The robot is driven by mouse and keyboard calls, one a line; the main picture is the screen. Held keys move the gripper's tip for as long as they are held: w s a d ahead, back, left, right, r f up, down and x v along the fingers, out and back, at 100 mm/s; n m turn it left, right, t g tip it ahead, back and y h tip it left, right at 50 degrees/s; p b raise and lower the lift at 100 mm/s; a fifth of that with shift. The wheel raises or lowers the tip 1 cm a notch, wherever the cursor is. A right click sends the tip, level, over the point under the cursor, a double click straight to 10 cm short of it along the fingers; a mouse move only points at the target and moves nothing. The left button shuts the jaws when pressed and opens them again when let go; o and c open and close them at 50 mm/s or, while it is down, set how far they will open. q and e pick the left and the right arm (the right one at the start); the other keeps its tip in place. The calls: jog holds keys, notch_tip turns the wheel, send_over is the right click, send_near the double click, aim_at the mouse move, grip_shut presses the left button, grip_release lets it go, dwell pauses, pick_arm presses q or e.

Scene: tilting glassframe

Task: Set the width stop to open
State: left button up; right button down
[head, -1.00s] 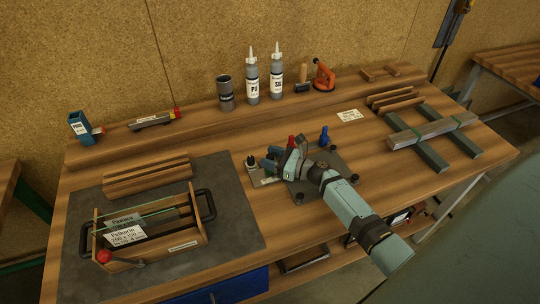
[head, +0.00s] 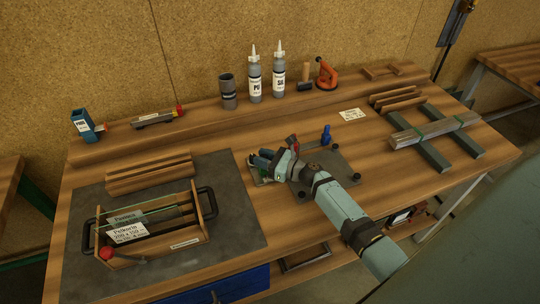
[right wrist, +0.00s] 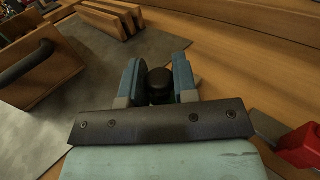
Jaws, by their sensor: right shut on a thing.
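My right gripper (head: 262,160) reaches over the left end of the small dark fixture plate (head: 342,172) on the bench. In the right wrist view its two blue fingers (right wrist: 158,85) stand either side of a black round knob (right wrist: 159,84) and are shut on it. The fingers and wrist hide the knob and most of its base in the head view. A red part (head: 291,141) and a blue upright part (head: 326,136) show behind my wrist. I cannot read the width stop's setting. My left gripper is not in view.
A wooden carrier (head: 190,247) with glass panes stands on the grey mat (head: 240,222) at left, near wooden strips (head: 150,174). Bottles (head: 254,82) and an orange suction lifter (head: 326,74) stand on the back ledge. Metal bars (head: 440,130) lie at right.

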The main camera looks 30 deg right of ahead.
jog(key=c, duration=1.2)
grip_release()
jog(key=shift+a, duration=0.25)
jog(key=shift+o, duration=1.4)
jog(key=shift+s+d, duration=0.1)
jog(key=b+v, duration=0.2)
jog(key=v, duration=1)
jog(key=shift+s+d+f, duration=0.1)
jog(key=shift+s, duration=0.05)
jog(key=shift+s+d, duration=0.25)
jog(key=shift+s, duration=0.2)
